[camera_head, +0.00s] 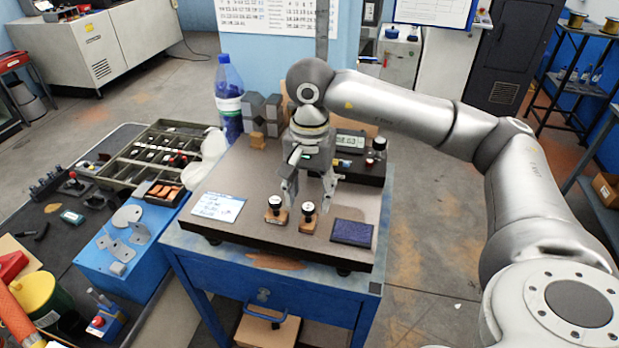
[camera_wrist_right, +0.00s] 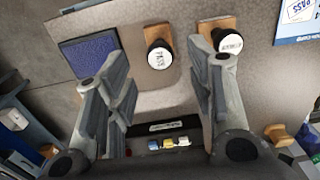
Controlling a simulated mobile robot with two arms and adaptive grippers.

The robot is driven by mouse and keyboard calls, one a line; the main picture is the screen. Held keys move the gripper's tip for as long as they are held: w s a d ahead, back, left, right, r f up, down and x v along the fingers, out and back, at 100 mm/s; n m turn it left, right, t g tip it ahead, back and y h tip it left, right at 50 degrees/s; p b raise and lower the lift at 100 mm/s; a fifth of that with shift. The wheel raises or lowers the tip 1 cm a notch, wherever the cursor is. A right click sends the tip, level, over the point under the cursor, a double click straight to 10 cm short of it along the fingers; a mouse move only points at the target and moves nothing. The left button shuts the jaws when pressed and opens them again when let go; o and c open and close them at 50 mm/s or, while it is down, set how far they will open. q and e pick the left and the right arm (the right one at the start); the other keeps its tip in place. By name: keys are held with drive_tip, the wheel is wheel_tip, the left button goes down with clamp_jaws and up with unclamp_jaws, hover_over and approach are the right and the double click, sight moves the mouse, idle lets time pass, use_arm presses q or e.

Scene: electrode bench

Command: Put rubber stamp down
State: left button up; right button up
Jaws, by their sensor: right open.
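Two rubber stamps with wooden bases and round black, white-labelled tops stand on the grey-brown bench board: the left stamp (camera_head: 274,208) and the right stamp (camera_head: 307,217). In the right wrist view, one stamp (camera_wrist_right: 158,58) shows between the open fingers, and the other (camera_wrist_right: 229,42) shows just beyond the right-hand finger. A dark blue ink pad (camera_head: 352,232) lies to their right; it also shows in the wrist view (camera_wrist_right: 90,53). My right gripper (camera_head: 308,196) is open and empty, just behind and above the stamps. My left gripper is out of view.
A printed card (camera_head: 219,206) lies left of the stamps. Grey blocks (camera_head: 262,112), a blue bottle (camera_head: 229,95) and a device with a digital display (camera_head: 350,140) stand at the back of the board. A parts tray (camera_head: 150,190) stands left.

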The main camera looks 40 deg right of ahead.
sight(310, 205)
wheel_tip(310, 205, up, 6)
drive_tip(key=shift+r+b, duration=0.15)
drive_tip(key=shift+b, duration=0.55)
